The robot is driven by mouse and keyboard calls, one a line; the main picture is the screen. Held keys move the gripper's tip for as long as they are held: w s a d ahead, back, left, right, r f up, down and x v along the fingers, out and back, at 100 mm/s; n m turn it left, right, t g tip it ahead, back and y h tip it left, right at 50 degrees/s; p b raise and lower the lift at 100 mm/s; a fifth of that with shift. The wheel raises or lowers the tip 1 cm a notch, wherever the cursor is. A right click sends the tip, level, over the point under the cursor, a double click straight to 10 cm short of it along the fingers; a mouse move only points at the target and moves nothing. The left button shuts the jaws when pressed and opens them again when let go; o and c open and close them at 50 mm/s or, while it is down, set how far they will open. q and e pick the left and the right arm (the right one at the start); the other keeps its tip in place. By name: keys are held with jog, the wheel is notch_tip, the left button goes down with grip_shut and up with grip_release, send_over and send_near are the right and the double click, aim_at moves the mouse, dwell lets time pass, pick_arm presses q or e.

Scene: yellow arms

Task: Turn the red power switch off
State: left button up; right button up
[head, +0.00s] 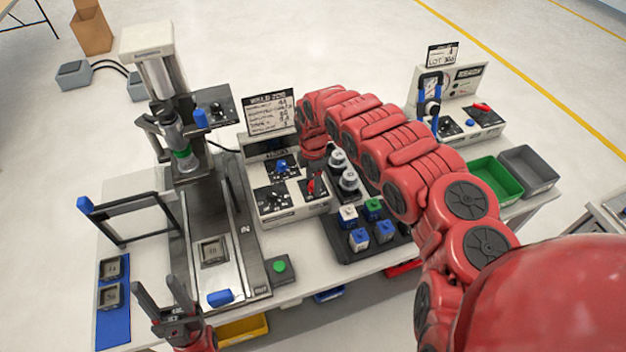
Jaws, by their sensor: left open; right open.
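A red switch (316,184) stands on the sloped top of the white control box (291,212) in the middle of the bench. A second red switch (482,106) is on the white unit at the right back. I cannot tell from the view which way either is set. My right arm reaches across from the right, and my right gripper (313,150) is above the middle box, just behind the first switch. Its fingers are mostly hidden by the arm; contact cannot be told. My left gripper (160,305) is open and empty at the front left.
A black sign (269,114) stands behind the middle box. A black tray (350,249) with several small blocks lies right of it. A press machine (165,90) stands left. Green (497,178) and grey (527,170) bins are at the right. A green button (280,266) is in front.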

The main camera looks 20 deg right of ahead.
notch_tip(320, 180, up, 17)
jog(key=b, duration=0.4)
jog(key=shift+r, duration=0.2)
jog(key=shift+s+f, duration=0.1)
dwell(0.3)
